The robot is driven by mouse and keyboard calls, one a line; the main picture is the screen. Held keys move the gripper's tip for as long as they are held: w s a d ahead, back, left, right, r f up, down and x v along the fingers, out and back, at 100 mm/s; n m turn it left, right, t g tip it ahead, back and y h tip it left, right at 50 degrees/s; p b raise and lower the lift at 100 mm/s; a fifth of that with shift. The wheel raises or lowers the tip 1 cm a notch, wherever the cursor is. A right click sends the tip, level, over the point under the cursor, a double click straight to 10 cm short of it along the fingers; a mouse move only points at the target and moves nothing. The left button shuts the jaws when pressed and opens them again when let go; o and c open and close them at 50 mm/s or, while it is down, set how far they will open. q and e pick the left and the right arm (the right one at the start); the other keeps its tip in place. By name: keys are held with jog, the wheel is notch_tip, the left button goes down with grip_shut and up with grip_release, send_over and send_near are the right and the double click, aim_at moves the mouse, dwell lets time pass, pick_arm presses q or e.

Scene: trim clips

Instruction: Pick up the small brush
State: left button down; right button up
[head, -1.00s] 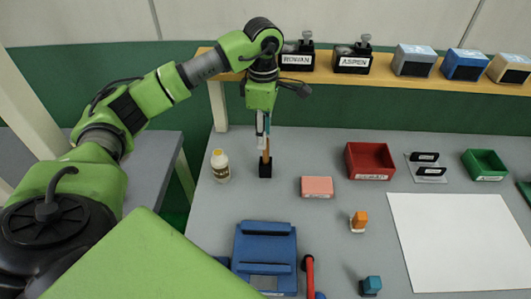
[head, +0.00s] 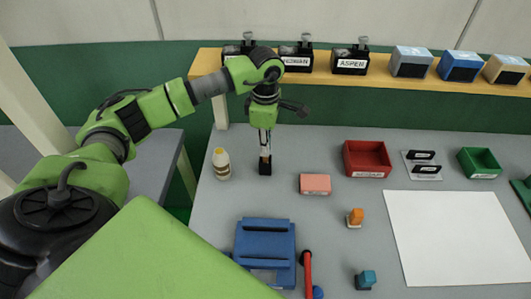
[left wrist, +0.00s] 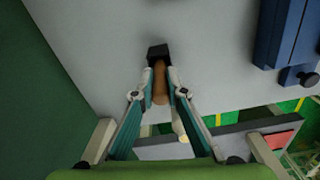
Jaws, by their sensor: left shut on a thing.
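The small brush has a black block-shaped head (head: 265,168) and a short brown wooden handle standing upright. It is on the grey table near the back left, right of the white bottle. My left gripper (head: 265,150) points down over it and is shut on the handle. In the left wrist view the two fingertips (left wrist: 160,78) close on either side of the brown brush handle (left wrist: 160,88), with the black head beyond them. I cannot tell whether the head still touches the table. My right gripper is not in view.
A white bottle (head: 221,163) stands close left of the brush. A pink block (head: 315,184) and red bin (head: 367,159) lie to the right, a blue device (head: 265,240) nearer. A wooden shelf (head: 213,65) with labelled clips runs behind. A white sheet (head: 450,235) lies at right.

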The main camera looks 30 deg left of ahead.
pick_arm(q)
jog(key=shift+r, duration=0.3)
notch_tip(320, 180, up, 9)
jog(key=b, duration=0.3)
jog(key=shift+f, duration=0.2)
jog(key=shift+r, duration=0.45)
